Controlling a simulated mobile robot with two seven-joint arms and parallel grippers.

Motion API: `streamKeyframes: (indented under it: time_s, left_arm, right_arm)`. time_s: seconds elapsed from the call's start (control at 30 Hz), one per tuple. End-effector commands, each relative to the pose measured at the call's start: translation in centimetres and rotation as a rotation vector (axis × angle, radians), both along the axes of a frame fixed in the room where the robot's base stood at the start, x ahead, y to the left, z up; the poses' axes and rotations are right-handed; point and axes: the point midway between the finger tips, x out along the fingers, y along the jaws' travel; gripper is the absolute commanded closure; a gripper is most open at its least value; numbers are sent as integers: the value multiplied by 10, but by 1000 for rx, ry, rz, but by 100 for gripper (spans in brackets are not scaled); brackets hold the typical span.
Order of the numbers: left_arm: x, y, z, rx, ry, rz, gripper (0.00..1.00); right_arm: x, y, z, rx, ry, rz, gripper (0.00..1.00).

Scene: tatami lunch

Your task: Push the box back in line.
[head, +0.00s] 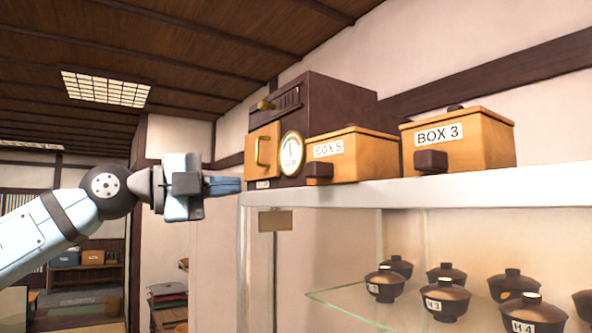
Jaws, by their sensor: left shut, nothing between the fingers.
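An orange box labelled BOX 5 (358,154) stands on top of the white cabinet (400,192), beside a dark brown unit. A second orange box labelled BOX 3 (470,150) stands to its right and looks nearer to the front edge. Each box has a dark handle block on its front. My left gripper (238,186) is shut and empty, left of the cabinet top's corner and apart from both boxes. My right gripper is not in view.
The dark brown unit (335,98) with a round dial (292,153) stands at the left end of the cabinet top. Below, a glass shelf (360,305) holds several dark lidded bowls (447,300). Open room lies left of the cabinet.

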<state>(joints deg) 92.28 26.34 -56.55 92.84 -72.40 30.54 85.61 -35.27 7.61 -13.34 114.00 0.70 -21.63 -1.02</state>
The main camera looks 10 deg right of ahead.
Motion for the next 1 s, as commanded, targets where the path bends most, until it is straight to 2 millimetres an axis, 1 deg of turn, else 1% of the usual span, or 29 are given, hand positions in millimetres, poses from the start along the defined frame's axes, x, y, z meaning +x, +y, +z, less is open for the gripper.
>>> streamKeyframes:
  time_s: [0.03, 0.1, 0.2, 0.33, 0.43, 0.57, 0.8, 1.0]
  left_arm:
    - [-4, 3, 14, 30, -29, 26, 100]
    - [-8, 7, 29, 62, -52, 57, 100]
    - [-12, 11, 44, 91, -74, 89, 100]
    - [-14, 12, 53, 108, -83, 109, 100]
    - [-11, 5, 56, 110, -85, 112, 100]
    - [-4, -15, 57, 110, -84, 109, 100]
    - [14, -64, 58, 109, -84, 109, 100]
    - [27, -97, 58, 109, -83, 110, 100]
  right_arm:
    - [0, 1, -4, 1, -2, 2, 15]
    - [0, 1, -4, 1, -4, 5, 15]
    - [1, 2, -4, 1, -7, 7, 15]
    - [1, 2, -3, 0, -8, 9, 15]
    - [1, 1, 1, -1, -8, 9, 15]
    - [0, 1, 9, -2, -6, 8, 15]
    - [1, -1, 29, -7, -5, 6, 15]
    - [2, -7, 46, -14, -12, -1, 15]
